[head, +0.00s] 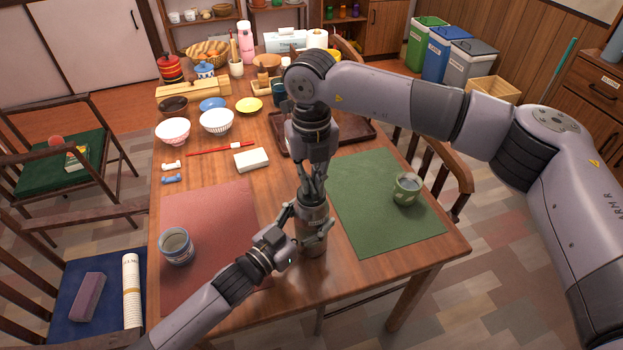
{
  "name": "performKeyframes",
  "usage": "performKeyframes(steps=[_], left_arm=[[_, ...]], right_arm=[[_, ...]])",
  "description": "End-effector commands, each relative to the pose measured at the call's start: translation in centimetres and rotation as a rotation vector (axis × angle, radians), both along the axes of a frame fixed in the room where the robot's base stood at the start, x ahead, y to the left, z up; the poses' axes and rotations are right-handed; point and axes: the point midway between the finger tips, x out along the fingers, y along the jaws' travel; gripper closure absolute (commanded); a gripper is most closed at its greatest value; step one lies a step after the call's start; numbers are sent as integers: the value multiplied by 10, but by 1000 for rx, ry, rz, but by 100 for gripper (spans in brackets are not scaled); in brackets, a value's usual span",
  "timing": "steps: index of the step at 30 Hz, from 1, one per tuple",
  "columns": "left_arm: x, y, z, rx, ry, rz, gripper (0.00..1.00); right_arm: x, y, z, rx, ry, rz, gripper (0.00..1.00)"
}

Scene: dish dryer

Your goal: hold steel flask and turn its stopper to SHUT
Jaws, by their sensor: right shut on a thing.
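The steel flask (313,246) stands upright near the table's front edge, between the red and green mats. My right gripper (312,192) comes down from above and is shut on the flask's top, where the stopper sits. The stopper is mostly hidden by the fingers, so its turn position and any SHUT mark cannot be read. My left gripper (309,222) comes in from the lower left with its fingers around the flask's body.
A blue-and-white cup (176,246) stands on the red mat (215,215). A green mug (406,188) stands on the green mat (365,235). A white block (251,160), a red chopstick-like stick (222,149), bowls and a dark tray (360,128) lie farther back.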

Motion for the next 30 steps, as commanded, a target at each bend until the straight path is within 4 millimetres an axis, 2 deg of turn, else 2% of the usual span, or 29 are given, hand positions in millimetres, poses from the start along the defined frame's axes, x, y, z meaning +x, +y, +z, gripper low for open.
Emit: performKeyframes(steps=[7,8,16,26,30], left_arm=[[-1,0,-1,3,2,0,95],[-1,0,-1,3,2,-1,95],[-1,0,-1,3,2,0,95],[-1,0,-1,2,2,0,95],[-1,0,-1,1,3,0,95]], right_arm=[[1,0,1,2,-4,-3,100],[1,0,1,2,-4,-3,89],[1,0,0,1,-2,-1,71],[1,0,2,1,-2,0,71],[1,0,17,2,-4,0,71]])
